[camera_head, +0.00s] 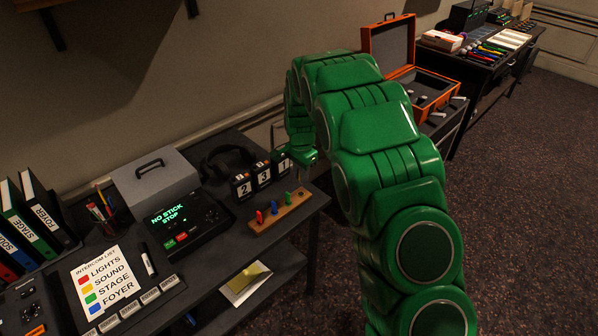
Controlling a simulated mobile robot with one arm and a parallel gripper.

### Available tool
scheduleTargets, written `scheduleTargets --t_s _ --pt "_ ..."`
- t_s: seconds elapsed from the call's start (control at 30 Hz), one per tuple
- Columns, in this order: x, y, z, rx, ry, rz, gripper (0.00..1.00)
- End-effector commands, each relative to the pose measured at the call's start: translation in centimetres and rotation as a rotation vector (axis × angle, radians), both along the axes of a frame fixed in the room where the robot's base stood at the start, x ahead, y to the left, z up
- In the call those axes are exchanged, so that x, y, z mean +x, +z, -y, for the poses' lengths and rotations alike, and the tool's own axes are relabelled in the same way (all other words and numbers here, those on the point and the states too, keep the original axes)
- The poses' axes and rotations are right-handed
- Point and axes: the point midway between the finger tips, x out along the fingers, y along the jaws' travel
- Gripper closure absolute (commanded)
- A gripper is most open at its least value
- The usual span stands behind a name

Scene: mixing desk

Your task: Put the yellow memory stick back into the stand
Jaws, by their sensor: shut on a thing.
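The stand (266,222) is a wooden block near the right front edge of the desk. A red stick (260,217), a blue stick (274,207) and a green stick (288,198) stand upright in it. Its right end, behind the green stick, is bare. My gripper (284,146) is small in view, behind and above the stand, by the number blocks. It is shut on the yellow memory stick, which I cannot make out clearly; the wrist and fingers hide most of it. The gripper is apart from the stand.
Number blocks (263,174) and headphones (228,160) stand behind the stand. A black player (187,225) reading "NO STICK STOP" is to its left. An open orange case (389,46) is behind my arm. A yellow and white paper (247,283) lies on the lower shelf.

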Motion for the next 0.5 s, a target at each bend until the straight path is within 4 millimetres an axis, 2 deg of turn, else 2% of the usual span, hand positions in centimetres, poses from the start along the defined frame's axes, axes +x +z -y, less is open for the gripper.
scheduleTargets --t_s 0.5 --pt "0.0 -3.8 0.0 0.0 0.001 0.0 1.0"
